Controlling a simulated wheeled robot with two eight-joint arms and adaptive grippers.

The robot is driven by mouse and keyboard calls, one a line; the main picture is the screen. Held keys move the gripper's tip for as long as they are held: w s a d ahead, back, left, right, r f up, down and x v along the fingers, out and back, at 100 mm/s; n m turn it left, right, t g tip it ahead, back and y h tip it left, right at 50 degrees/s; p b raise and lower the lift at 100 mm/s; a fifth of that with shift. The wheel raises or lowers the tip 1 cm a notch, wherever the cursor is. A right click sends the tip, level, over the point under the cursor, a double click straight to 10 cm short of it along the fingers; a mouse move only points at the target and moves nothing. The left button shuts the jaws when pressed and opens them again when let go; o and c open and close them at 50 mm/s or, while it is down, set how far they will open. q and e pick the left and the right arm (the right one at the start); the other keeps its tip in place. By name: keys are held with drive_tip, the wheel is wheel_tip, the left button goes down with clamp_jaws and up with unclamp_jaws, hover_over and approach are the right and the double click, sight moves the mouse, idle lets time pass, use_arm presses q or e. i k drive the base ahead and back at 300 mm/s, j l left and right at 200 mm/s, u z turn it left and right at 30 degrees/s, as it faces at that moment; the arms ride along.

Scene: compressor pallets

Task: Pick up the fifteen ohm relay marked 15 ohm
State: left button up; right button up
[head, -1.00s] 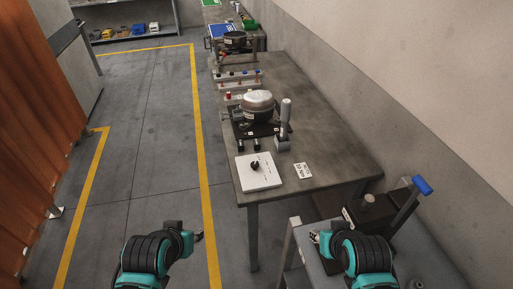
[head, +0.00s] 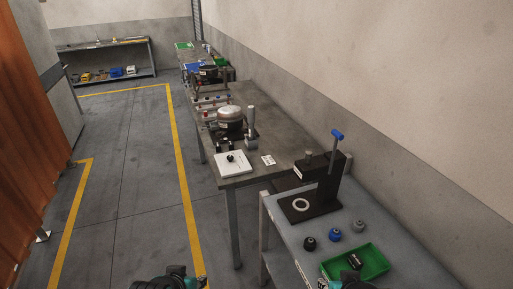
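I cannot make out a relay with a readable 15 ohm marking. On the near bench stand a black round part (head: 309,243), a blue one (head: 334,235) and a grey one (head: 358,226), with markings too small to read. A small black part (head: 354,261) with pale marks lies in a green tray (head: 372,253) at the bench's front. Only pieces of my two arms show at the bottom edge, left of centre and below the tray. The fingers of both grippers are out of sight.
A black press (head: 325,185) with a blue-handled lever stands on the near bench (head: 285,225). The longer table (head: 285,135) behind holds a silver compressor (head: 230,118), a white dial box (head: 234,163) and a white card (head: 268,160). The floor at left is clear.

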sight(230, 144)
drive_tip(key=z, duration=0.4)
drive_tip(key=i+j+z, duration=0.1)
drive_tip(key=z, duration=0.3)
drive_tip(key=j+z, duration=0.1)
drive_tip(key=z, duration=0.3)
drive_tip(key=j+z, duration=0.1)
drive_tip(key=z, duration=0.3)
drive_tip(key=j+z, duration=0.1)
drive_tip(key=z, duration=0.3)
drive_tip(key=j+z, duration=0.1)
drive_tip(key=j, duration=3.55)
